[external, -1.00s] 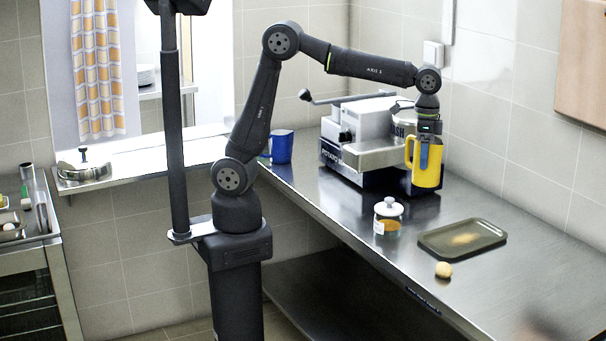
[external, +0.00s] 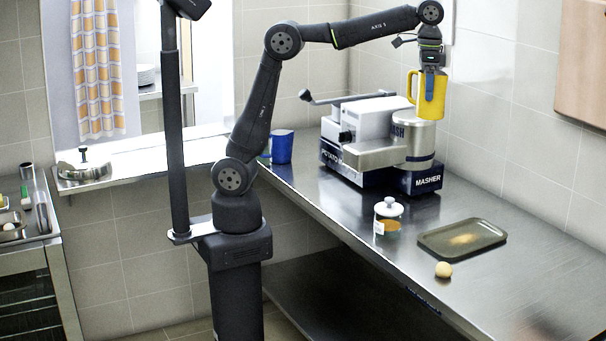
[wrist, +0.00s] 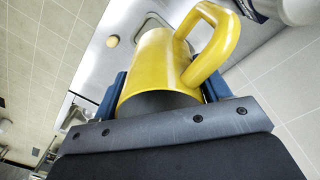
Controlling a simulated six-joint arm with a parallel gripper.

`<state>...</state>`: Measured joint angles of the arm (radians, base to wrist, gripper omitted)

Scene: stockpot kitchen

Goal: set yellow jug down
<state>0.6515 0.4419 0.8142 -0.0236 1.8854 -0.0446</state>
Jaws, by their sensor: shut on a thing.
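The yellow jug (external: 430,98) is in my gripper (external: 428,90), raised in the air at the height of the masher's top in the external view. A blue finger lies along the jug's side, and its handle points left. In the wrist view the yellow jug (wrist: 160,65) sits between the two blue fingers of my gripper (wrist: 160,92), with its handle toward the upper right. The gripper is shut on the jug's body. The jug's contents are hidden.
The masher machine (external: 370,140) stands beneath and left of the jug. A blue jug (external: 281,147) is behind it. A glass jar (external: 388,216), a dark tray (external: 462,239) and a round potato-like item (external: 443,270) are on the steel counter (external: 330,215). Counter right of the masher is clear.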

